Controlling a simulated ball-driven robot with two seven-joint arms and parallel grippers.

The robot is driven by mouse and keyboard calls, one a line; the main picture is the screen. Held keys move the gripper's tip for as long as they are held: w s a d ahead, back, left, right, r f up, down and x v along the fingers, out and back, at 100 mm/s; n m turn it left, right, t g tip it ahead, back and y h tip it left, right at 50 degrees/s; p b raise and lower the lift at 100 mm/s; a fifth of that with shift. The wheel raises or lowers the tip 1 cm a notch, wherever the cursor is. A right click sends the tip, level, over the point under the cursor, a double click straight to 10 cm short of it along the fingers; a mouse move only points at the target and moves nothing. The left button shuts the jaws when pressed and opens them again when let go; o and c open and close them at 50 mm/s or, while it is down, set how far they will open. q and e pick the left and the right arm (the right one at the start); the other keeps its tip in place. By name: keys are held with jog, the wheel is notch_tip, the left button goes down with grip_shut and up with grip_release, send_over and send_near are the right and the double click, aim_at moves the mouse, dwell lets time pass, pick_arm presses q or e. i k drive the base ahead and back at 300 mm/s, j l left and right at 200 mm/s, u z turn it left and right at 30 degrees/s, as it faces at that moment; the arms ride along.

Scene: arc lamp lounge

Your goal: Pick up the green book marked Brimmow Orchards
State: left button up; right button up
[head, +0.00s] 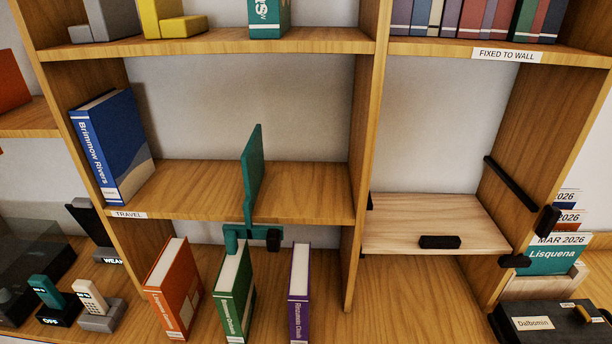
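A green book (237,298) stands upright at the lower middle, below the shelf edge, with its spine toward me. Its spine lettering is small and I cannot read all of it. An orange book (173,289) stands apart on its left, and a purple book (299,292) stands apart on its right. The lower end of the green book is near the bottom edge of the picture. Neither of my grippers shows in the head view.
A teal upright plate (252,175) with a bracket and black knob is on the shelf edge (190,204), its lower part just above the green book. A pale wooden flap (432,220) juts out at right.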

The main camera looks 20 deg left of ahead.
aim_at(235, 293)
jog(key=u, duration=1.05)
